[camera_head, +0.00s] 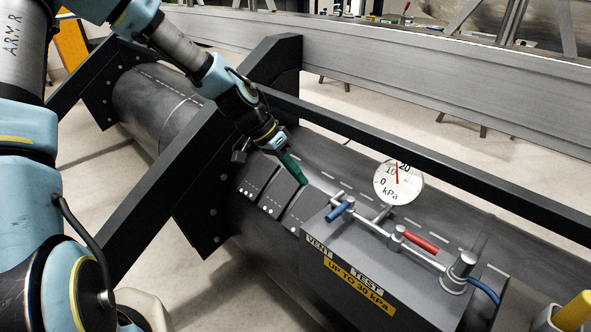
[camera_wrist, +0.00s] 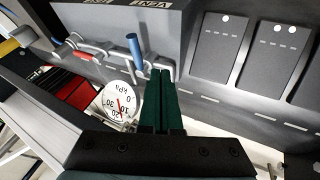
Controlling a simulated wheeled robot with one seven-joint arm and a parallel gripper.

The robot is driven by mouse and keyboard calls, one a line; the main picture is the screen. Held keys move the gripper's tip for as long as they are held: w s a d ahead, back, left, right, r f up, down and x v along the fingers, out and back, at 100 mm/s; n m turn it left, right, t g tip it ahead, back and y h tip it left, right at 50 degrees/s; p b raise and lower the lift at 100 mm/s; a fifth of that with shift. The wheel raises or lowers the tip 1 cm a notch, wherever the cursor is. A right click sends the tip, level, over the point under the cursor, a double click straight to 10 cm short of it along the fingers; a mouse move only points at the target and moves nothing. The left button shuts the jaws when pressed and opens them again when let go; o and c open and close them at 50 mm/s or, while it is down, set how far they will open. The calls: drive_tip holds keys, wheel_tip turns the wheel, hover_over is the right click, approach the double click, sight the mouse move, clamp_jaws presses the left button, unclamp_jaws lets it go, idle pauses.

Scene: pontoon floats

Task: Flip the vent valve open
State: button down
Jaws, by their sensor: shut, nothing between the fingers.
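The vent valve's blue lever (camera_head: 339,212) sits at the left end of the pipe on the grey box, by the "VENT" label (camera_head: 319,251). It lies crosswise to the pipe. In the wrist view the blue lever (camera_wrist: 135,50) is just left of the fingertips. My gripper (camera_head: 302,181) has green fingers, shut and empty, above and left of the lever in the head view. In the wrist view the shut fingers (camera_wrist: 161,74) point toward the box, apart from the lever as far as I can tell.
A red lever (camera_head: 421,243) lies along the pipe, above the "TEST" label (camera_head: 366,278). A round kPa gauge (camera_head: 398,184) rises behind the pipe, close to my fingers in the wrist view. A blue hose (camera_head: 484,291) leaves the pipe's right end. A dark frame beam (camera_head: 420,160) runs behind.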

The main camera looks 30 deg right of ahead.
sight(340, 210)
drive_tip(key=x, duration=0.5)
drive_tip(key=shift+s+d+f, duration=0.1)
drive_tip(key=shift+s+f, duration=0.1)
drive_tip(key=shift+f, duration=0.05)
drive_tip(key=shift+s+d+f+p, duration=0.15)
drive_tip(key=shift+s+p, duration=0.05)
drive_tip(key=shift+s, duration=0.4)
drive_tip(key=shift+s+d+f+p, duration=0.1)
drive_tip(key=shift+s+d+p, duration=0.1)
drive_tip(key=shift+s, duration=0.4)
drive_tip(key=shift+s+d+f+p, duration=0.15)
drive_tip(key=shift+s, duration=0.45)
drive_tip(key=shift+s, duration=0.15)
